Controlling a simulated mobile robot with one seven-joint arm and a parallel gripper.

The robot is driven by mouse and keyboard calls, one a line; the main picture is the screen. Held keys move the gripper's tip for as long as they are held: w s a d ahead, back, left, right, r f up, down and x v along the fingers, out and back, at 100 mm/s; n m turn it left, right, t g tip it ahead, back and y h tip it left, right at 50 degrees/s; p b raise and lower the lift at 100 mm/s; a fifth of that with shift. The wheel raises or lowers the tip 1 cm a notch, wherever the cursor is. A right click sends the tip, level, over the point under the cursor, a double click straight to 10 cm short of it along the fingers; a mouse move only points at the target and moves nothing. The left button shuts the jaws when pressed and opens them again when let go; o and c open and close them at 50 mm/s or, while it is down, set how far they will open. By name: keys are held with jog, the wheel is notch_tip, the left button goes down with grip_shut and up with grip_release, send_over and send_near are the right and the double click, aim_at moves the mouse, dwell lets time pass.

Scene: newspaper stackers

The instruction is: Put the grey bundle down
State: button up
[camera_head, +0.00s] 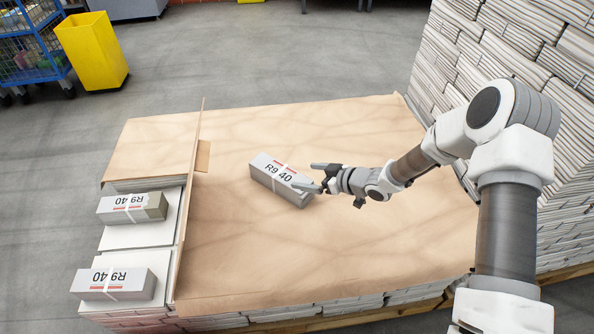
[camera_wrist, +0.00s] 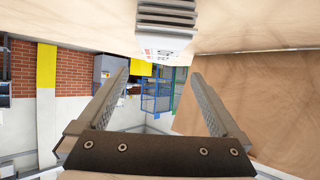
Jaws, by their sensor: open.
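A grey bundle (camera_head: 283,180) with a white strap, a red stripe and the label "R9 40" lies on the brown sheet, right of the upright divider. My gripper (camera_head: 308,176) is open at the bundle's right end, its fingers pointing left. In the head view one finger overlaps the bundle's end; I cannot tell if they touch. In the wrist view the open fingers (camera_wrist: 159,75) have nothing between them. The bundle (camera_wrist: 166,20) shows there at the top edge, beyond the fingertips. Two similar grey bundles, an upper one (camera_head: 133,208) and a lower one (camera_head: 115,284), lie left of the divider.
A thin upright board (camera_head: 188,215) divides the brown-covered stack (camera_head: 350,255) from the white strip at left. A tall wall of newspapers (camera_head: 555,60) stands at right. A yellow bin (camera_head: 92,50) and blue cage cart stand back left. The brown sheet is mostly clear.

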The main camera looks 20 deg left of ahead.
jog(key=shift+s+d+r, duration=0.15)
jog(key=shift+d+r, duration=0.15)
jog(key=shift+d, duration=0.25)
